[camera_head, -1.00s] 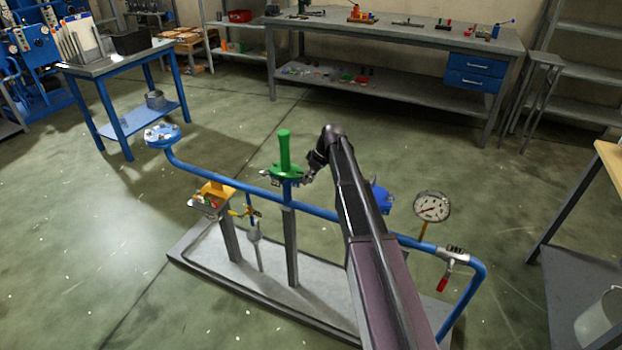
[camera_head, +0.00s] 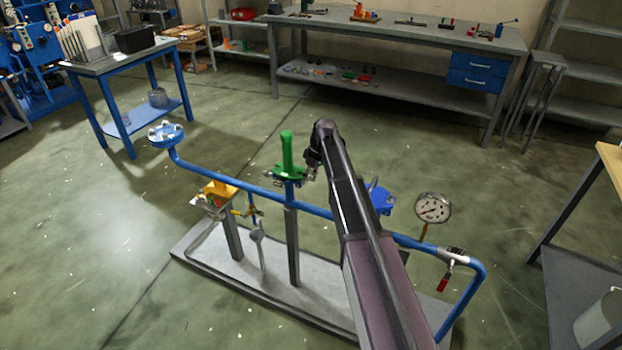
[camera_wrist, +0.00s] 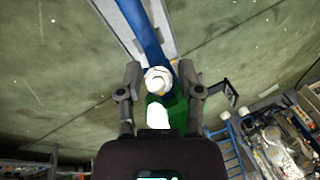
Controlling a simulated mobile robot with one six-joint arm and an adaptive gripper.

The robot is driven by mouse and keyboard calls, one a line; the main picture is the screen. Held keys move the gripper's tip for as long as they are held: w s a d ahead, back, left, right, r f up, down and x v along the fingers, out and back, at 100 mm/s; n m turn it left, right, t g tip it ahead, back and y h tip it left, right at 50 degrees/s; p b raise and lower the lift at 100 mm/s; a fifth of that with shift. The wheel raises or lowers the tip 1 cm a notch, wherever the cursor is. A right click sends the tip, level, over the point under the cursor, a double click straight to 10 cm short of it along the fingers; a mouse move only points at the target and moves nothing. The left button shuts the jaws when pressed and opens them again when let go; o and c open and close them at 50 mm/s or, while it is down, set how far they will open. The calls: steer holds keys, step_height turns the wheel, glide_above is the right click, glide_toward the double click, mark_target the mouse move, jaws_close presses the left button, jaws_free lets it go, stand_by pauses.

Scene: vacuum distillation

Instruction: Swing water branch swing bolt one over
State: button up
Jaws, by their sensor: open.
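A green branch (camera_head: 287,152) with a flange stands upright on the blue pipe (camera_head: 250,188) in the middle of the stand. My gripper (camera_head: 307,174) is at the right side of the green flange, partly hidden by my arm. In the wrist view my gripper (camera_wrist: 160,78) is open, one finger on each side. A pale hex-shaped bolt head or nut (camera_wrist: 158,80) shows between the fingers, with green (camera_wrist: 174,110) of the branch behind it. I cannot tell whether the fingers touch it. A bright white rod-like part (camera_wrist: 157,116) lies just below it.
A yellow branch (camera_head: 217,193) is to the left and a blue fitting (camera_head: 381,198) is behind my arm. A dial gauge (camera_head: 433,208) and a red-handled valve (camera_head: 451,260) are to the right. A blue flange (camera_head: 166,135) ends the pipe at left. Open floor surrounds the stand base (camera_head: 205,255).

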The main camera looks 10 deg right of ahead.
steer(key=s+d+m+h, duration=0.1)
steer(key=s+m+h, duration=0.2)
steer(key=s, duration=2.6)
steer(key=m, duration=0.4)
steer(key=shift+s+d+f+t, duration=0.25)
steer(key=shift+d+f+t, duration=0.05)
steer(key=shift+f+t, duration=0.1)
steer(key=shift+a, duration=0.1)
